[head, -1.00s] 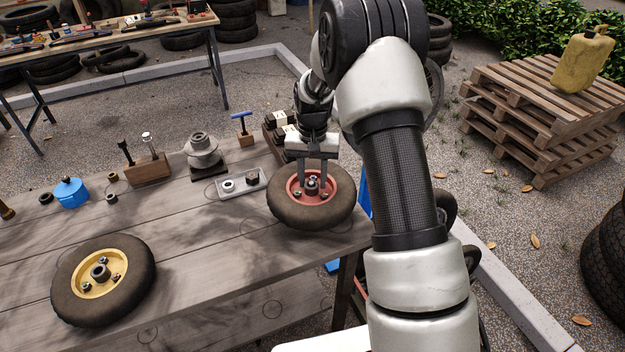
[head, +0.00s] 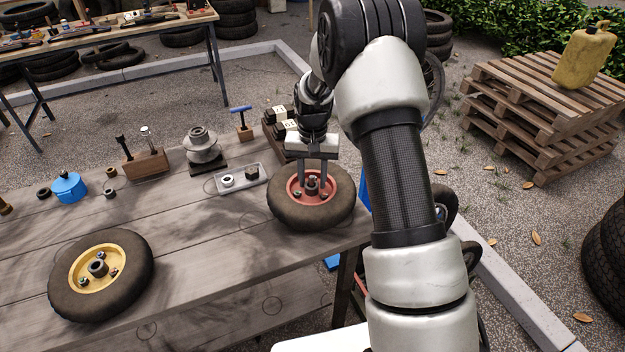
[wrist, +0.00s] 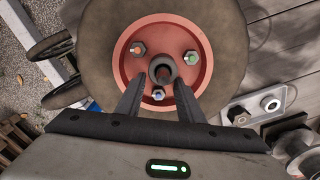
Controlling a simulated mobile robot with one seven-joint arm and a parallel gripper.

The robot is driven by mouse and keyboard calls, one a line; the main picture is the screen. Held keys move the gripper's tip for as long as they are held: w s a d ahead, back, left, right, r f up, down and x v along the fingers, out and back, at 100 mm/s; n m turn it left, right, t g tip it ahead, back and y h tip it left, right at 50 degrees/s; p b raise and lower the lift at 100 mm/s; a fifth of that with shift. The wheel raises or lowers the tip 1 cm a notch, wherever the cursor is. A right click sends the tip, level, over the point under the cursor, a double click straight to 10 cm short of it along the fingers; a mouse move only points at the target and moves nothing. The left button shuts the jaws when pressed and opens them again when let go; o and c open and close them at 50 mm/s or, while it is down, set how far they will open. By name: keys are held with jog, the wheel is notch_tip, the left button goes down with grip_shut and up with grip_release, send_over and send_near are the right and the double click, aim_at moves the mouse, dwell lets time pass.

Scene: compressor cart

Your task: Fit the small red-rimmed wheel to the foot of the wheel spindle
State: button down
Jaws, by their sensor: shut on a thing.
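The small red-rimmed wheel (head: 284,208) lies flat at the right end of the wooden bench, its hub facing up. My gripper (head: 313,184) points down over its middle, shut on the wheel at the central hub. In the wrist view the two fingers (wrist: 160,93) stand on either side of the hub tube, and the red rim (wrist: 200,60) shows several bolts around it. I cannot make out the wheel spindle; my arm covers much of the area right of the bench.
A yellow-rimmed wheel (head: 135,270) lies at the bench's front left. A metal tray (head: 240,180) with nuts, a spool-like part (head: 203,146), a wooden tool block (head: 147,162) and a blue pot (head: 69,187) line the back. The bench middle is clear. Pallets (head: 540,115) stand at right.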

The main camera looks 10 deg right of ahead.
jog(key=shift+f, duration=0.15)
jog(key=c, duration=1.1)
grip_release()
jog(key=shift+o, duration=0.6)
jog(key=shift+s+f, duration=0.1)
jog(key=shift+f, duration=0.05)
jog(key=shift+o, duration=0.8)
jog(key=shift+w+r+p, duration=0.15)
jog(key=shift+r+p, duration=0.45)
jog(key=shift+r, duration=0.45)
jog(key=shift+w+r+p, duration=0.1)
jog(key=shift+r+p, duration=0.5)
jog(key=shift+r, duration=0.45)
jog(key=shift+s+r+p, duration=0.15)
jog(key=shift+r+p, duration=0.8)
jog(key=shift+r, duration=0.55)
notch_tip(320, 180, up, 17)
jog(key=p, duration=0.1)
jog(key=shift+r+p, duration=0.2)
jog(key=shift+p, duration=0.1)
